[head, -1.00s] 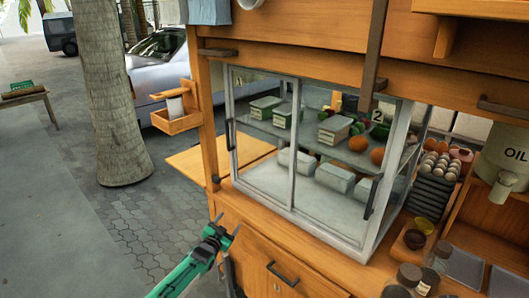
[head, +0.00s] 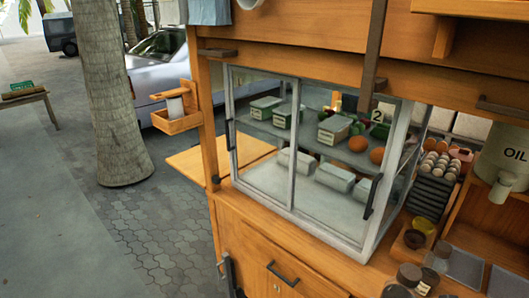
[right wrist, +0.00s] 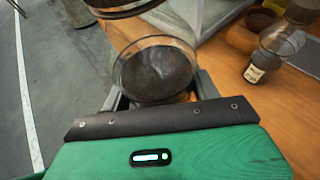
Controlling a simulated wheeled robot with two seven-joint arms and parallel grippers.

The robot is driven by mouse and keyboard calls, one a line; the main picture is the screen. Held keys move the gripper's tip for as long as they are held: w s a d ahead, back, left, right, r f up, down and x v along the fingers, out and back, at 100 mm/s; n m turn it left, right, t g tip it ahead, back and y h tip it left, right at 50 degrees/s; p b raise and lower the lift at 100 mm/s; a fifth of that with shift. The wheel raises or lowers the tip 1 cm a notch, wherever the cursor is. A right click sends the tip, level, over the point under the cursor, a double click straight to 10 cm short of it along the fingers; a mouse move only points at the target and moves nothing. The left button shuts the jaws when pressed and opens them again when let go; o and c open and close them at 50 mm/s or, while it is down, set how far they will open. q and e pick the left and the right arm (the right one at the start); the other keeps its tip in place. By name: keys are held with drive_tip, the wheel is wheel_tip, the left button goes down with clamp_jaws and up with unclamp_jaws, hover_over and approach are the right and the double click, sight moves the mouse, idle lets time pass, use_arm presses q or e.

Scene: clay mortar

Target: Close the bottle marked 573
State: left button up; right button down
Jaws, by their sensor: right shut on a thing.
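My right gripper (right wrist: 160,92) shows in the right wrist view, shut on a round clear glass bottle (right wrist: 157,66). The bottle is seen from above, with a dark inside, between the two grey fingers. No lid is visible on its rim. A dark round rimmed thing (right wrist: 120,8), perhaps a lid, is cut off by the top edge, above the bottle in the picture; I cannot tell if they touch. No number 573 is readable. My left gripper is in neither current view.
A small labelled bottle (right wrist: 255,70) and a dark-topped jar (right wrist: 303,11) stand on the wooden counter (right wrist: 225,100). In the head view several jars (head: 409,275) stand at the counter's lower right. A glass display case (head: 300,165) fills the middle.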

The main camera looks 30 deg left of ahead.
use_arm(q)
drive_tip(key=shift+g, duration=0.5)
drive_tip(key=s+d, duration=0.1)
drive_tip(key=s, duration=0.2)
drive_tip(key=s+d, duration=0.1)
drive_tip(key=shift+s+d+f, duration=0.25)
drive_tip(key=shift+s+d, duration=0.1)
use_arm(e)
drive_tip(key=w+d+r+m+t+h, duration=0.2)
drive_tip(key=d+m+h, duration=0.6)
drive_tip(key=d, duration=0.7)
drive_tip(key=shift+w+d+r+t+h, duration=0.25)
drive_tip(key=shift+d+t+h, duration=0.15)
drive_tip(key=shift+t, duration=0.2)
